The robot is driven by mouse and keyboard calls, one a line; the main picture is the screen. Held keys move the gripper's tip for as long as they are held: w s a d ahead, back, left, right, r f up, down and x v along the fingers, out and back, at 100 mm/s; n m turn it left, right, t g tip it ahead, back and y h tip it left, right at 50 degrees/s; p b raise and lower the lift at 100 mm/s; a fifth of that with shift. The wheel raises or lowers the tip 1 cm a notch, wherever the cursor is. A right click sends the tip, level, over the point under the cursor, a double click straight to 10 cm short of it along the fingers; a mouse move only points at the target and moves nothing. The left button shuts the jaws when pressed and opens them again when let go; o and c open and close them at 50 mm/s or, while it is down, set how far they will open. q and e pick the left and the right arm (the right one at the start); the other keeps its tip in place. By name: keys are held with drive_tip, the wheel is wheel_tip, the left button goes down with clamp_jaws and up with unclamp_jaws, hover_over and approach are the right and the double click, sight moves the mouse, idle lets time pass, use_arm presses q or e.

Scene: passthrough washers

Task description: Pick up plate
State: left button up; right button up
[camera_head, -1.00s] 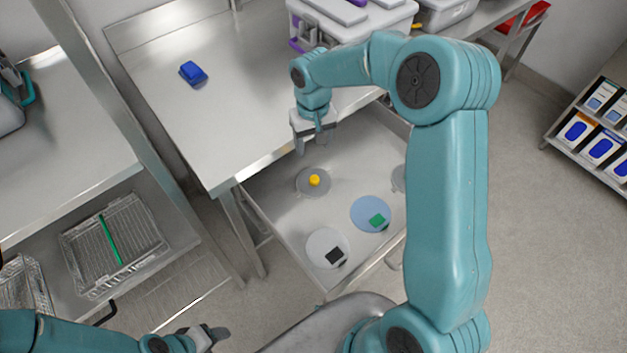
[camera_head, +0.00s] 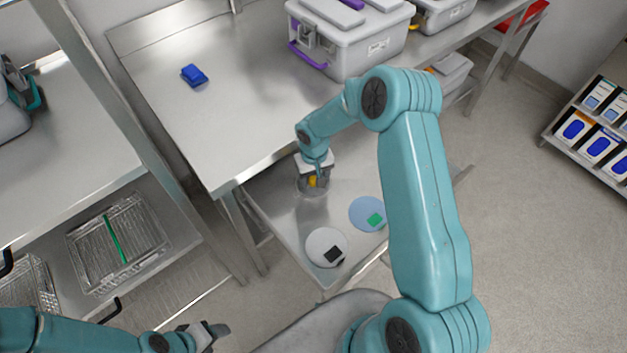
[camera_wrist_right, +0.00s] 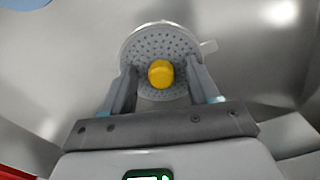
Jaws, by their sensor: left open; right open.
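A grey perforated round plate with a yellow knob (camera_head: 312,182) lies in a shallow metal tray or drawer (camera_head: 285,215). My right gripper (camera_head: 314,177) is over this plate, pointing down. Its open fingers (camera_wrist_right: 160,76) stand on either side of the knob, with gaps between. The gripper partly hides the plate in the head view. My left gripper (camera_head: 210,332) is open and empty at the lower left, away from the plates.
A blue plate with a green square (camera_head: 362,208) and a pale plate with a black square (camera_head: 318,238) lie in the same tray. A metal table (camera_head: 240,110) edges it behind, bearing a blue object (camera_head: 194,75) and a grey case (camera_head: 350,45). A wire basket (camera_head: 90,250) sits left.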

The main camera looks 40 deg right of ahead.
clamp_jaws()
drive_tip(key=shift+r, duration=0.15)
